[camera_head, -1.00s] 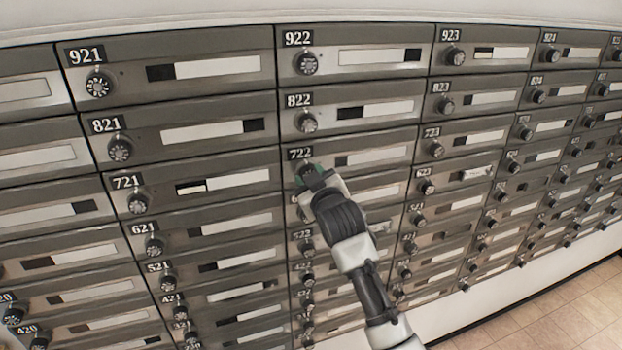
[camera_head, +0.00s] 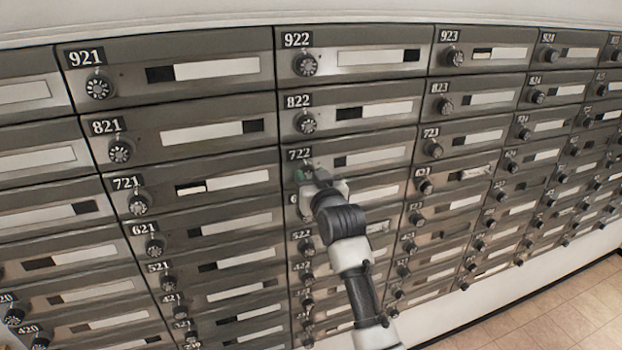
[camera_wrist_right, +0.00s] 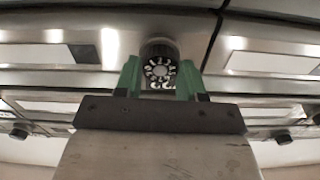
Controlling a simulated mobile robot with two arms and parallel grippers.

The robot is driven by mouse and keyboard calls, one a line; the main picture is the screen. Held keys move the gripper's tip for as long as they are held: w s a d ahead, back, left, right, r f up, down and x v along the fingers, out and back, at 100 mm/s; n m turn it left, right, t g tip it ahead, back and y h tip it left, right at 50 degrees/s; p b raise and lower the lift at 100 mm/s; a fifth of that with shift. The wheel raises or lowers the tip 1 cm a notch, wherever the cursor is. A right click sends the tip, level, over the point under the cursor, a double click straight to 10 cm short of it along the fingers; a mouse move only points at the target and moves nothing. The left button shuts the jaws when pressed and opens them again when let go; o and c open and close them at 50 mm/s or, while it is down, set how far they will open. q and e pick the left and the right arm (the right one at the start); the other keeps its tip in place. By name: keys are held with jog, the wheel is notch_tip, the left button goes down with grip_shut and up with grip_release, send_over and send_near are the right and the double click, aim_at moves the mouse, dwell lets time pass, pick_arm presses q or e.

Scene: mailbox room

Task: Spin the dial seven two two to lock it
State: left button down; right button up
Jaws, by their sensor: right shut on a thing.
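The mailbox door marked 722 (camera_head: 377,157) is in the middle of the wall in the head view, shut, with its number plate at its upper left. Its dial (camera_wrist_right: 160,70), a dark knob with white numbers, shows in the right wrist view between the two green fingers of my right gripper (camera_wrist_right: 160,80). In the head view my right gripper (camera_head: 307,174) is at the dial's place below the 722 plate and mostly hides it. The gripper is shut on the dial. The dial's exact setting is too small to read. My left gripper is not in view.
Rows of similar mailboxes with dials surround it. The dial of 822 (camera_head: 305,123) is just above, and the dial of 721 (camera_head: 138,203) is to the left. A tiled floor (camera_head: 560,318) shows at lower right.

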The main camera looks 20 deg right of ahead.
jog(key=o, duration=0.9)
jog(key=s+b, duration=0.2)
jog(key=s, duration=0.3)
jog(key=s+b, duration=0.2)
jog(key=s, duration=0.3)
jog(key=shift+s+d, duration=0.2)
jog(key=shift+s, duration=0.2)
